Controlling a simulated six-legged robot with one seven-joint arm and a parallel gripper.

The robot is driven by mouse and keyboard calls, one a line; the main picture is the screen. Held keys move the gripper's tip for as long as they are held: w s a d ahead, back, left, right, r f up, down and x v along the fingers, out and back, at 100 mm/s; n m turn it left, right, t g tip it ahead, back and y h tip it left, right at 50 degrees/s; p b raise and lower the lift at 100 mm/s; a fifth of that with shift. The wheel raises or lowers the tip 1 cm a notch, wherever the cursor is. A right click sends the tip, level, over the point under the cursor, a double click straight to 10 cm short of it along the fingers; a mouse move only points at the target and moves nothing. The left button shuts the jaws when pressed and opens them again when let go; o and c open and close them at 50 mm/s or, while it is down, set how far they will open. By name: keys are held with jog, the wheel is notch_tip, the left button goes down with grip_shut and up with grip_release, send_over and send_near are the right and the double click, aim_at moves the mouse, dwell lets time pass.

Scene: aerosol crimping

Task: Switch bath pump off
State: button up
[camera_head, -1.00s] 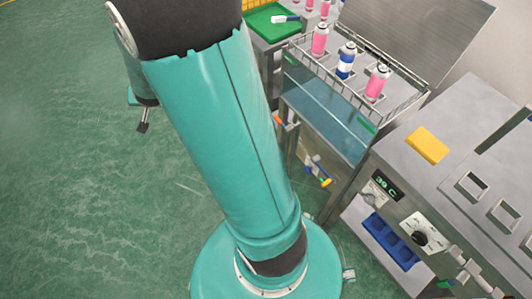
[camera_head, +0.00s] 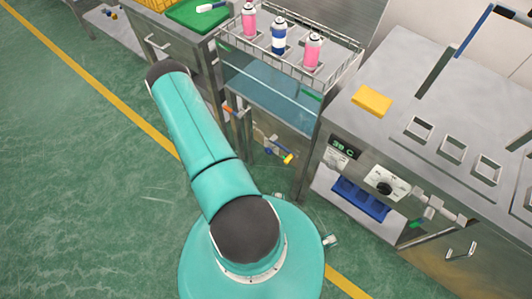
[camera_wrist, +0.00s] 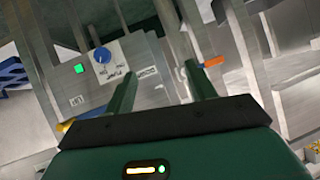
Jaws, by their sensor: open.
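In the wrist view a blue round knob (camera_wrist: 102,55) sits on a white labelled plate on a steel panel. A lit green lamp (camera_wrist: 79,69) is to its left. The knob shows up and left of the left fingertip, with no visible contact. In the head view the bath (camera_head: 268,92) is a clear tank with blue water, and below it a small panel carries a blue part and a yellow handle (camera_head: 288,159). My gripper is hidden there.
A wire rack with pink and blue cans (camera_head: 279,36) stands over the bath. To the right is a steel bench with a yellow block (camera_head: 372,99), a 39 C display (camera_head: 342,147) and a black knob (camera_head: 384,188). Green floor (camera_head: 80,190) at left is open.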

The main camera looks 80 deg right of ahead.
aim_at(268, 152)
jog(key=s+a+f+m+g+h, duration=0.1)
jog(key=s+a+f, duration=0.1)
jog(key=s, duration=0.3)
jog(key=s+a+f+g, duration=0.1)
jog(key=s+f+g, duration=0.15)
jog(key=s, duration=0.25)
jog(key=shift+t, duration=0.25)
jog(key=x, duration=1.3)
jog(key=shift+s+d+f, duration=0.1)
jog(key=shift+s+f, duration=0.05)
jog(key=shift+f, duration=0.1)
jog(key=c, duration=1)
jog(key=shift+o, duration=0.2)
